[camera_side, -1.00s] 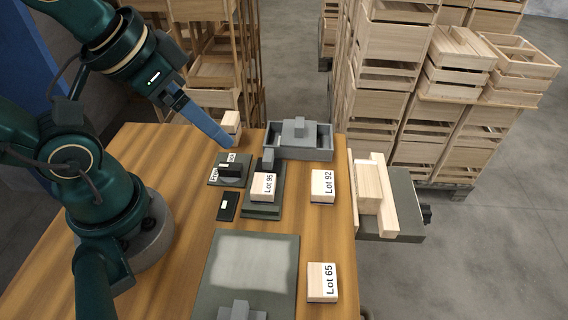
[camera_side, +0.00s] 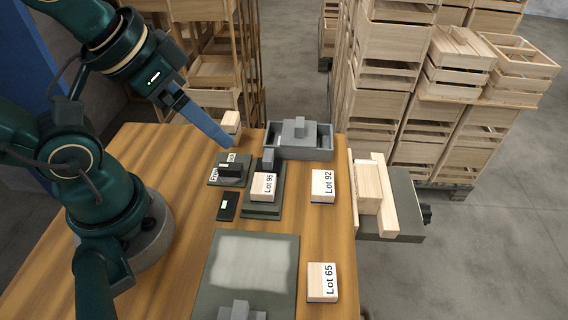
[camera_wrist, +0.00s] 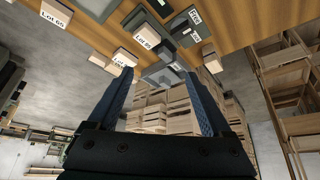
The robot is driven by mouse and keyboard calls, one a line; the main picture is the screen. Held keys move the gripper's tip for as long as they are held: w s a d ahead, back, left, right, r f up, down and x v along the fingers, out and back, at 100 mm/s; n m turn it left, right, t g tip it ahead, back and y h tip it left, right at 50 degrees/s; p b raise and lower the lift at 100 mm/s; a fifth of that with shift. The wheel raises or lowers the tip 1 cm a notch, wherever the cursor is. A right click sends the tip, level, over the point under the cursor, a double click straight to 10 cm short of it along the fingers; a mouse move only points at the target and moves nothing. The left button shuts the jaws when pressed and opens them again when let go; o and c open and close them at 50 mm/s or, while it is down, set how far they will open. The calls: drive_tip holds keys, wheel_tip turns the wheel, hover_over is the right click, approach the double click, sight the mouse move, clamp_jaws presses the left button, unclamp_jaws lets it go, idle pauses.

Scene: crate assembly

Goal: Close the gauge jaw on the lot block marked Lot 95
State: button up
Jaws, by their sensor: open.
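The wooden block marked Lot 95 (camera_side: 263,186) sits on the dark stepped base of the gauge (camera_side: 262,211), its label upward. A grey upright jaw piece (camera_side: 267,159) stands at the far end of that base, with a visible gap to the block. My gripper (camera_side: 231,143) is empty, above the table's far left part, left of and beyond the gauge. In the wrist view its two blue fingers (camera_wrist: 159,74) are spread wide with nothing between them. The Lot 95 block also shows there (camera_wrist: 147,36), beyond the fingertips.
Blocks marked Lot 92 (camera_side: 323,184) and Lot 65 (camera_side: 322,282) lie on the right. A grey tray (camera_side: 322,155) and another block (camera_side: 231,121) stand at the back. A dark plate with a label (camera_side: 217,181) and a small black device (camera_side: 228,206) lie left of the gauge.

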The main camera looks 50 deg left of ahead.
drive_tip(key=c, duration=0.5)
drive_tip(key=n+g, duration=0.5)
drive_tip(key=n, duration=0.4)
hover_over(268, 154)
wheel_tip(268, 154, down, 8)
drive_tip(key=shift+f, duration=0.15)
drive_tip(key=shift+g, duration=0.3)
drive_tip(key=shift+f, duration=2.7)
clamp_jaws()
drive_tip(key=shift+r, duration=0.1)
